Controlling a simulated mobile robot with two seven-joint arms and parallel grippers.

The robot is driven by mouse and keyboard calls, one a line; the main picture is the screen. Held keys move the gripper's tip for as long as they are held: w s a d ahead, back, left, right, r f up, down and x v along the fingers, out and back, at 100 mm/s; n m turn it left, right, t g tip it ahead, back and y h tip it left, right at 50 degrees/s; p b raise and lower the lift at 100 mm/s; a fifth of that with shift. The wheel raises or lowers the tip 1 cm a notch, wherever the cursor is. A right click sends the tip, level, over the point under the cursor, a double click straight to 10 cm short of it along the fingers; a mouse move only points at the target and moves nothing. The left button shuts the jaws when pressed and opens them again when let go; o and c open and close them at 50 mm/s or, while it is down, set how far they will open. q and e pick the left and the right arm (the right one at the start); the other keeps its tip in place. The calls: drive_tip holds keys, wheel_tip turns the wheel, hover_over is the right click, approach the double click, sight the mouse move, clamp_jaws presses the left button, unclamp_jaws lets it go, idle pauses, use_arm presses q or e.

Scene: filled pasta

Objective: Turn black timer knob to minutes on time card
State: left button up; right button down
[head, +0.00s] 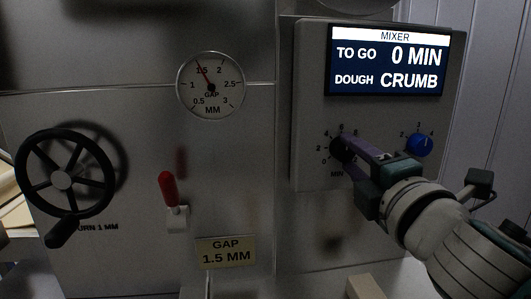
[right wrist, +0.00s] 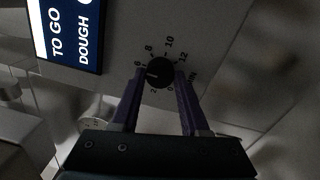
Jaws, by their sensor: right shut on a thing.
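The black timer knob (head: 341,149) is on the mixer panel (head: 310,110) at the right of the head view, mostly covered by my right gripper. In the right wrist view the knob (right wrist: 160,72) sits between the two purple fingers of my right gripper (right wrist: 160,82), which is shut on it. A pale mark on the knob points left in that view, toward the low numbers; the exact number is hard to tell. The mixer screen (head: 388,62) reads TO GO 0 MIN and DOUGH CRUMB. I see no time card. My left gripper is not in view.
A blue knob (head: 419,145) is just right of the black one, close to my right wrist. A gap dial (head: 211,86), a black handwheel (head: 62,180), a red lever (head: 168,190) and a GAP 1.5 MM card (head: 226,252) are to the left.

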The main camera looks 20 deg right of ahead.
drive_tip(key=shift+c, duration=2)
unclamp_jaws()
drive_tip(key=b+v, duration=0.1)
drive_tip(key=v, duration=0.9)
